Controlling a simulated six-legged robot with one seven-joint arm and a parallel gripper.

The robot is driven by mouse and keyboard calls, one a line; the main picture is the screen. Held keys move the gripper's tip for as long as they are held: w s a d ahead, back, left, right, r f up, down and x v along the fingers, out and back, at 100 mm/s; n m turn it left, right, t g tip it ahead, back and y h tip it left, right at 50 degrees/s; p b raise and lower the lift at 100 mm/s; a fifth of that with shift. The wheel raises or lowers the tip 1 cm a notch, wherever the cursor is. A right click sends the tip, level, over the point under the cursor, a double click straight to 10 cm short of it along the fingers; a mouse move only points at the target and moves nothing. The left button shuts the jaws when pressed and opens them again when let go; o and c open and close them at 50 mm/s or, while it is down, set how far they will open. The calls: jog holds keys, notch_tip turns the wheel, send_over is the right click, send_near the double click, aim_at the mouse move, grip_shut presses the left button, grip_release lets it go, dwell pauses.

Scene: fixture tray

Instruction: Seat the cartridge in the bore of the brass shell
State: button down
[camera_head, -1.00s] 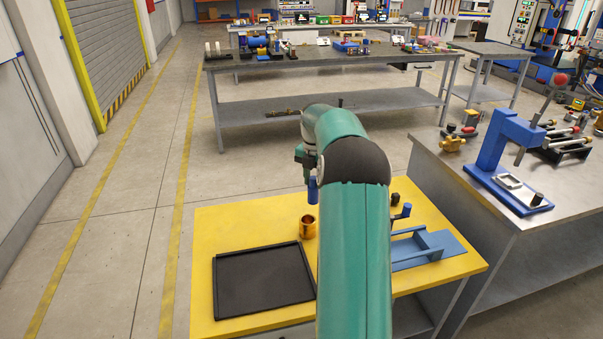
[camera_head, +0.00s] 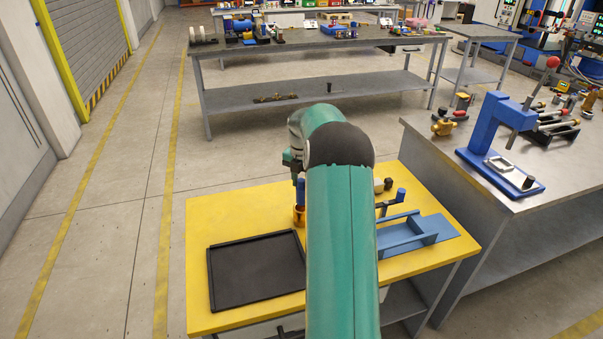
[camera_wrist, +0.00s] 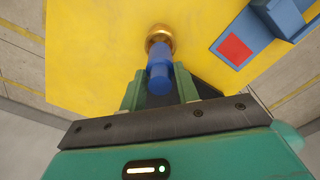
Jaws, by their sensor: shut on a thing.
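The blue cartridge (camera_wrist: 160,72) is held between the two green fingers of my gripper (camera_wrist: 160,88), which is shut on it. The brass shell (camera_wrist: 158,36) stands on the yellow table, in line with the cartridge's far end. In the head view the cartridge (camera_head: 301,187) is upright directly over the shell (camera_head: 299,216), its lower end at the shell's rim. My gripper (camera_head: 295,165) is above the shell there, partly hidden by my arm. I cannot tell whether the cartridge's tip is inside the bore.
A black tray (camera_head: 255,272) lies on the yellow table (camera_head: 225,215), in front of the shell. A blue fixture (camera_head: 405,236) and a post with a blue top (camera_head: 401,195) stand to the right. A grey bench with a blue press (camera_head: 492,135) is further right.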

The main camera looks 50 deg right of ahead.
aim_at(302, 191)
jog(key=shift+s+f, duration=0.1)
jog(key=shift+f, duration=2.15)
jog(key=c, duration=0.9)
grip_release()
jog(key=shift+c, duration=0.2)
jog(key=shift+r, duration=0.1)
jog(key=shift+r, duration=3.4)
